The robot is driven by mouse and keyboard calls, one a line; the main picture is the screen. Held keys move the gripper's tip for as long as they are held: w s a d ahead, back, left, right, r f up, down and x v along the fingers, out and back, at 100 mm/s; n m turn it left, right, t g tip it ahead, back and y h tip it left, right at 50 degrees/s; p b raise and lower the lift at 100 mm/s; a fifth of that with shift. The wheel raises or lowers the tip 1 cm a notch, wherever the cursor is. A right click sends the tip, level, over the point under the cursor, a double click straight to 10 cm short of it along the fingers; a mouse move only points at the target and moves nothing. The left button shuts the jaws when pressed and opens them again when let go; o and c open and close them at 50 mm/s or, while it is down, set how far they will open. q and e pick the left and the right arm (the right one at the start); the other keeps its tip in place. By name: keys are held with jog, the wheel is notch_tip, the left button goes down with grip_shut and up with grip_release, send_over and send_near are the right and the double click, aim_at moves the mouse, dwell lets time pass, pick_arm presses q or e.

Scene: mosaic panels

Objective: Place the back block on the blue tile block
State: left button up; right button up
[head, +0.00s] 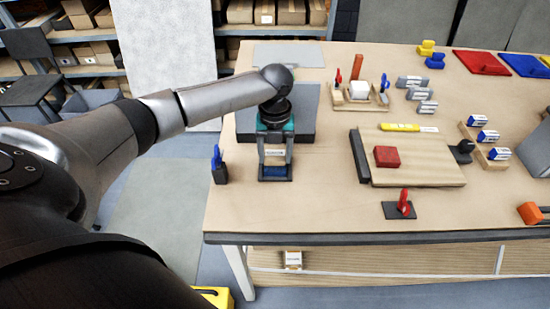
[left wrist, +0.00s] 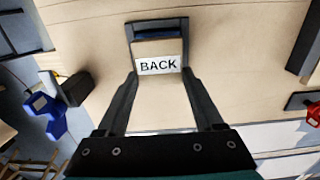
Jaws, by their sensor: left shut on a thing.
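My left gripper (head: 275,160) is over the left front part of the table. In the left wrist view its two fingers (left wrist: 159,74) are shut on the sides of the back block (left wrist: 158,50), a pale block with a white "BACK" label facing the camera. A dark blue block (left wrist: 156,27), which looks like the blue tile block, shows past the back block's far edge. Most of it is hidden by the back block. I cannot tell whether the two touch. My right gripper is not in view.
A blue clamp on a dark base (head: 217,162) stands just left of the gripper, near the table's left edge. A wooden board (head: 420,172) with a red block (head: 387,156) lies to the right. A red clamp (head: 404,203) stands near the front edge.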

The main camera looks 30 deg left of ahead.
aim_at(275, 158)
pick_arm(q)
jog(key=shift+f, duration=0.9)
jog(key=shift+f, duration=0.1)
jog(key=shift+f, duration=0.15)
jog(key=o, duration=1.3)
jog(key=shift+o, duration=0.2)
notch_tip(275, 158, up, 12)
jog(key=shift+r, duration=0.25)
